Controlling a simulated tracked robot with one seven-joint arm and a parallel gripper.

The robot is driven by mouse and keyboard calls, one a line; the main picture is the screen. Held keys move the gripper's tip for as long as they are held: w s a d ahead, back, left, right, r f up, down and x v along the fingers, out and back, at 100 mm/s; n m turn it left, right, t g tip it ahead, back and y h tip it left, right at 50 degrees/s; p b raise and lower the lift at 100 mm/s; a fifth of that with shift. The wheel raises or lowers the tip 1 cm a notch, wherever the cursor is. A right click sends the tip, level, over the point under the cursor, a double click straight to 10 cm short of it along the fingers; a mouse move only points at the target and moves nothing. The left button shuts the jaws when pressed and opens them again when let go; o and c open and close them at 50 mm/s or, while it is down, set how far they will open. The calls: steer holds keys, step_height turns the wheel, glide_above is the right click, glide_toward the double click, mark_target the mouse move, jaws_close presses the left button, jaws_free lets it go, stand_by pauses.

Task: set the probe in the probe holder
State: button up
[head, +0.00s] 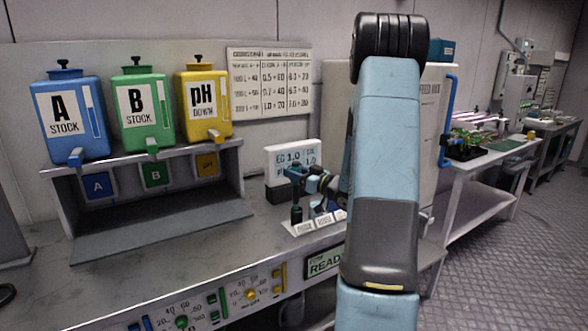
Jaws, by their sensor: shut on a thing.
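My arm fills the right middle of the head view, and my gripper (301,177) is at the far end of it, in front of the white EC/CAL meter. It is shut on the probe (296,190), a slim, roughly upright piece with a blue top. The probe's lower end is over or in a short black cylinder (296,214), which looks like the probe holder. I cannot tell whether the probe is seated there or just above it. My forearm hides what lies right of the gripper.
The meter (289,158) stands close behind. Blue, green and yellow tanks stand on a shelf (165,160) at left. A READY sign (324,262) is on the bench front. The bench top is clear at front left.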

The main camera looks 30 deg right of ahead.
mark_target(296, 187)
steer(key=shift+s+d+f, duration=0.1)
steer(key=shift+f, duration=2.6)
steer(key=o, duration=1.1)
steer(key=shift+o, duration=0.2)
steer(key=shift+s, duration=0.1)
steer(key=v, duration=1.3)
steer(key=shift+s, duration=0.3)
steer(key=shift+d, duration=0.1)
